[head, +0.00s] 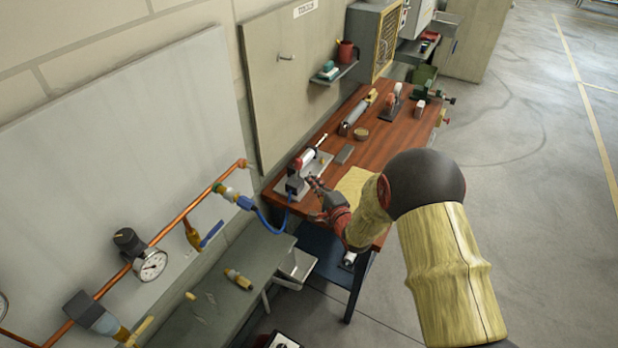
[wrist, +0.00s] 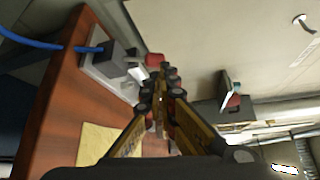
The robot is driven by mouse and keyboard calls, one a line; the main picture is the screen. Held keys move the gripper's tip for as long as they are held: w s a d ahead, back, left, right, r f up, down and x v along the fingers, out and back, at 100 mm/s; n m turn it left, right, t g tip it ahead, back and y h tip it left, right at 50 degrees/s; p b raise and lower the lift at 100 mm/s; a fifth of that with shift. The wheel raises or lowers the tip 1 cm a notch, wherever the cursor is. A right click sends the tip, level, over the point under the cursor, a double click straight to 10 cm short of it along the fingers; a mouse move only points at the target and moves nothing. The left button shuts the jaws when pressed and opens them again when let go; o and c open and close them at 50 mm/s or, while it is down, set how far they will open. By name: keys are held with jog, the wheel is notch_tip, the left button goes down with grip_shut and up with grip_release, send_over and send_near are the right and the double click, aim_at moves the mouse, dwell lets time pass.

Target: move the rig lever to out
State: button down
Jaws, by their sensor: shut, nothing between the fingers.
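The rig (head: 300,178) stands on the wooden bench near its left edge, a pale plate with a grey block, a white and red cylinder and a blue hose. A thin lever with a pale tip (head: 321,141) appears to rise from its far end. The rig's grey block and plate (wrist: 112,62) also show in the wrist view. My gripper (head: 319,188) is just right of and in front of the rig. In the wrist view my gripper (wrist: 161,80) has its fingertips together and empty, beside the rig. The fingertips partly cover the rig's far parts, and I cannot tell whether they touch it.
The wooden bench (head: 376,150) holds a yellow sheet (head: 354,184), a grey block (head: 344,154) and several tools farther back. A wall shelf (head: 334,73) with a red mug hangs above. Copper piping with a gauge (head: 150,265) is at left. Open floor lies to the right.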

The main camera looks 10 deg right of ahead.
jog(key=v, duration=0.5)
jog(key=shift+r, duration=0.25)
